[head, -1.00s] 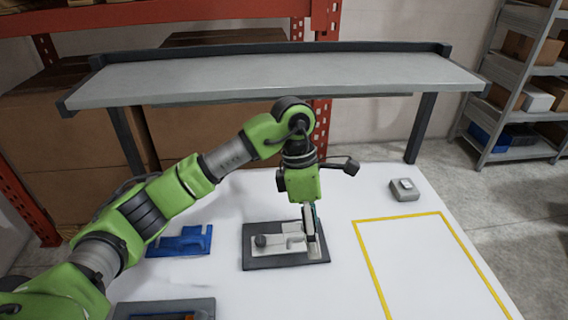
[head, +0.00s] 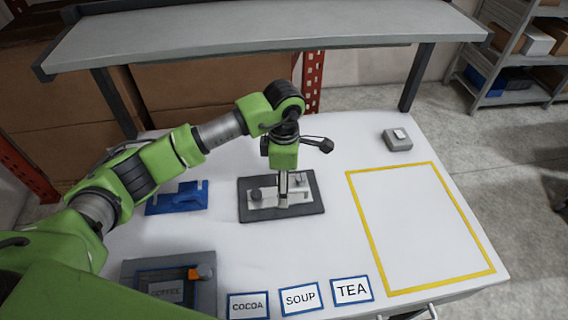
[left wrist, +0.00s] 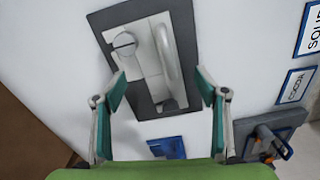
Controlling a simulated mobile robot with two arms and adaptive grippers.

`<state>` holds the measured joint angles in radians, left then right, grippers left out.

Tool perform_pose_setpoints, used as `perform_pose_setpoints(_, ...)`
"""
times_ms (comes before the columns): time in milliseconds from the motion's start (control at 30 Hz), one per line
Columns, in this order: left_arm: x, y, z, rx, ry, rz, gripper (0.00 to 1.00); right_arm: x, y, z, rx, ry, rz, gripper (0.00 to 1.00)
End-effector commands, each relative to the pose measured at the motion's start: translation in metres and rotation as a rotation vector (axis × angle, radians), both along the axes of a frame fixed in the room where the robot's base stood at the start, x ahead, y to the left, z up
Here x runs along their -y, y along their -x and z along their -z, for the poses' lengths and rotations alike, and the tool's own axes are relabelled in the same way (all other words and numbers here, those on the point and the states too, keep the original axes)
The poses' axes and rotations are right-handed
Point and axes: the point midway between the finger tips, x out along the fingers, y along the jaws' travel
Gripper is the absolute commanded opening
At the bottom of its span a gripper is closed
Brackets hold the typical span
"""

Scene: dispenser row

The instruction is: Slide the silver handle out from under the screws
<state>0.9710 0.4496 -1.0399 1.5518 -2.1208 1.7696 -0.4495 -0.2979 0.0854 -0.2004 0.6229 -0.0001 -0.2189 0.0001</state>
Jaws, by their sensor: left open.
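The silver handle (left wrist: 168,52) is a curved bar on a light metal plate. The plate (left wrist: 149,76) lies on a dark grey base (head: 250,213) in the middle of the table. A round slotted screw (left wrist: 125,43) sits at one end of the plate, and a darker screw (left wrist: 168,105) at the other. My left gripper (head: 283,205) points down over the plate. In the left wrist view its open fingers (left wrist: 160,78) stand either side of the plate, with nothing between them gripped. In the head view it partly hides the handle. My right gripper is out of view.
A blue fixture (head: 178,197) stands left of the base. COCOA, SOUP (head: 300,298) and TEA labels lie along the front. A yellow-outlined area (head: 415,225) at right is empty. A small grey box (head: 397,139) stands behind it.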

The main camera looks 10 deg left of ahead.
Motion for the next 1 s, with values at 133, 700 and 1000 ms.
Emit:
perform_pose_setpoints(133, 0.0, 0.0, 0.017, -0.003, 0.001, -0.001, 0.66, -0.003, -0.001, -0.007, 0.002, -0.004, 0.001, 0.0)
perform_pose_setpoints(700, 0.0, 0.0, 0.027, 0.0, 0.001, 0.0, 0.3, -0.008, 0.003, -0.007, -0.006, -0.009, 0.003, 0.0)
perform_pose_setpoints(1000, 0.0, 0.0, 0.027, -0.001, -0.001, -0.001, 0.0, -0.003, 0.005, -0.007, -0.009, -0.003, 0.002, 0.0)
